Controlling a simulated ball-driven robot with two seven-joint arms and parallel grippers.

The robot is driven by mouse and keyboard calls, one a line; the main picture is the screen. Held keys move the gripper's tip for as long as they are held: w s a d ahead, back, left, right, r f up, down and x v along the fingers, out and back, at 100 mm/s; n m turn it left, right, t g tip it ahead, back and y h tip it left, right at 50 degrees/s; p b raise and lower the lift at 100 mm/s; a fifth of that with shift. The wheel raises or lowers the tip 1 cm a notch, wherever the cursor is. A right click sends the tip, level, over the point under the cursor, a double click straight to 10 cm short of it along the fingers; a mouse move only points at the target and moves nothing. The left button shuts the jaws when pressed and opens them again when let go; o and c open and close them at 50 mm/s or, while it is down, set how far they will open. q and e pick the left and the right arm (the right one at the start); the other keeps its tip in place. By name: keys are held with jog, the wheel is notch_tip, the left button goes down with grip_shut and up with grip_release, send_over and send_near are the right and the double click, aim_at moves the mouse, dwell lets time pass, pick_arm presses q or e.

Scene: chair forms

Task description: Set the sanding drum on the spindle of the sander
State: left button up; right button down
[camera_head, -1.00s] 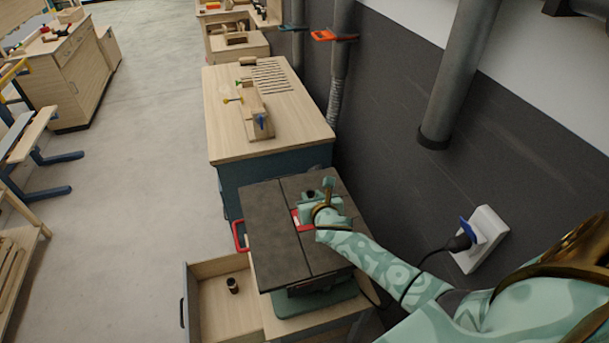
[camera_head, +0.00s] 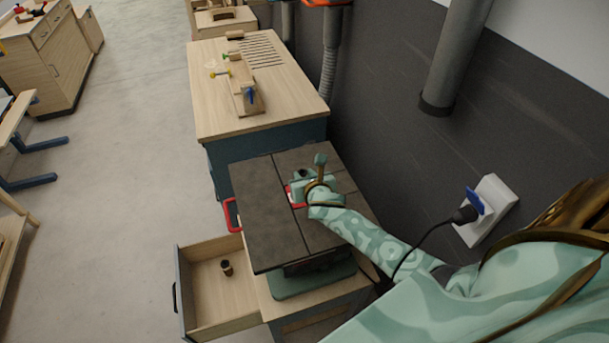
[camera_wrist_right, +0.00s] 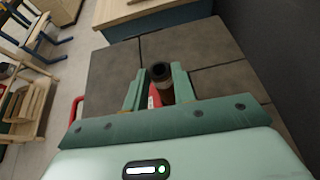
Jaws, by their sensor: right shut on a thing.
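The sanding drum (camera_wrist_right: 161,72), a short brown cylinder with a dark, hollow top, stands upright between the fingers of my right gripper (camera_wrist_right: 154,78), which is shut on it. In the head view this gripper (camera_head: 299,181) is over the dark top of the sander (camera_head: 265,205), and the drum (camera_head: 303,172) shows only as a small dark top. A red insert (camera_wrist_right: 153,98) lies in the sander top below the drum. The spindle is hidden, so I cannot tell whether the drum is around it. My left gripper is not in view.
An open drawer (camera_head: 205,300) at the lower left holds another small dark cylinder (camera_head: 227,268). A workbench (camera_head: 210,105) stands behind the sander. The dark wall (camera_head: 400,150) with a plugged-in socket (camera_head: 488,210) is close on the right.

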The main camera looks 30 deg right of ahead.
jog(key=shift+f, duration=0.4)
jog(key=shift+s, duration=0.15)
dwell(0.4)
jog(key=shift+f+b, duration=0.95)
jog(key=shift+f, duration=0.45)
dwell(0.3)
jog(key=c, duration=1.1)
grip_release()
jog(key=shift+s+a+r, duration=0.1)
jog(key=shift+s+a+r+p, duration=0.1)
jog(key=shift+s+r+p, duration=0.05)
jog(key=shift+s+p, duration=0.2)
jog(key=p+v, duration=0.2)
jog(key=v, duration=1.3)
jog(key=shift+s, duration=0.15)
